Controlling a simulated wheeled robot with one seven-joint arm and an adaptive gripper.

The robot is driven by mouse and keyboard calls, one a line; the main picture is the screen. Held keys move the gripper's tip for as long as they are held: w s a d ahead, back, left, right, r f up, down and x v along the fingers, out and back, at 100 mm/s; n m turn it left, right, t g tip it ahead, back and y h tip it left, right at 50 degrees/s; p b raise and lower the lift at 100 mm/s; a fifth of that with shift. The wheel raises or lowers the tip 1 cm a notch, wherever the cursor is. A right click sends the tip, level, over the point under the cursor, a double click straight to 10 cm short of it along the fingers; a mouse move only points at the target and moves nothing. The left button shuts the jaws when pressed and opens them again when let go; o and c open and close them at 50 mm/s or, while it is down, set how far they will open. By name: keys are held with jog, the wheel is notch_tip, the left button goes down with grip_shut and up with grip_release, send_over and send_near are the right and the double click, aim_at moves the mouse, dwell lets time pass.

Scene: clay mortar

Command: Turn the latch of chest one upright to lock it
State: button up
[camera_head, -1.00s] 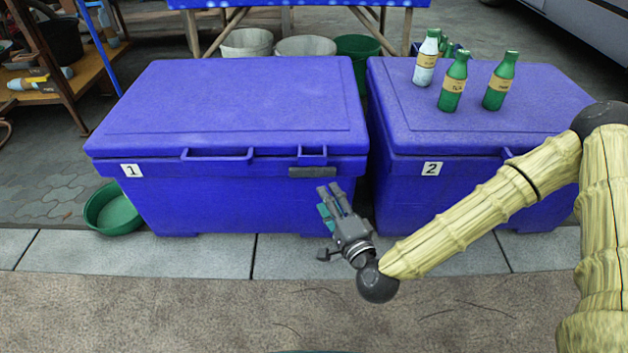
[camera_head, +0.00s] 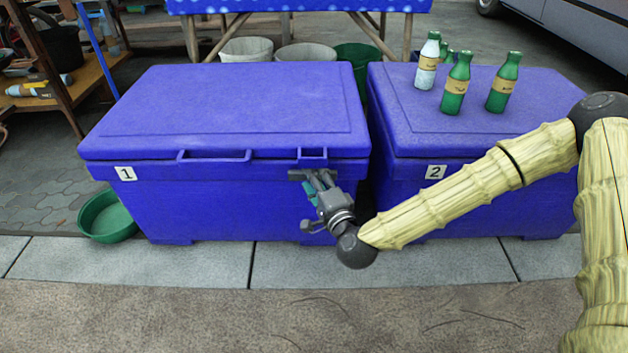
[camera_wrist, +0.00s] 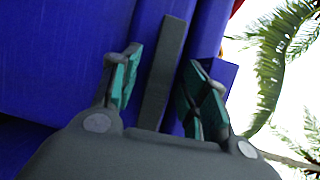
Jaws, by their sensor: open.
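Chest one (camera_head: 225,200) is a blue chest with a "1" label (camera_head: 125,173) and a shut lid. Its latch (camera_head: 296,174) is a dark grey bar lying level on the front, below the small notch at the lid's right; my gripper hides part of it. My gripper (camera_head: 318,183) is at the latch, in front of the chest. In the wrist view the latch (camera_wrist: 163,75) runs between the two open teal-padded fingers (camera_wrist: 157,88), with gaps on both sides. I see no finger closed on it.
Chest two (camera_head: 410,190) stands close at the right, with several bottles (camera_head: 455,84) on its lid. A green basin (camera_head: 107,217) sits on the ground at the left. The pavement (camera_head: 200,262) in front is clear.

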grip_shut()
jog(key=shift+r+p, duration=0.15)
jog(key=shift+p, duration=0.35)
jog(key=n+g+h+p, duration=0.1)
jog(key=n+p, duration=0.3)
jog(key=p, duration=0.5)
jog(key=n+g+h+p, duration=0.1)
jog(key=n+h+p, duration=0.2)
jog(key=p, duration=0.6)
jog(key=n+g+h+p, duration=0.1)
jog(key=n+h+p, duration=0.1)
jog(key=n+p, duration=0.4)
jog(key=shift+a+r+h+p, duration=0.15)
jog(key=shift+a+h+p, duration=0.2)
jog(key=shift+p, duration=1.2)
jog(key=shift+d+n, duration=0.15)
jog(key=shift+n, duration=0.25)
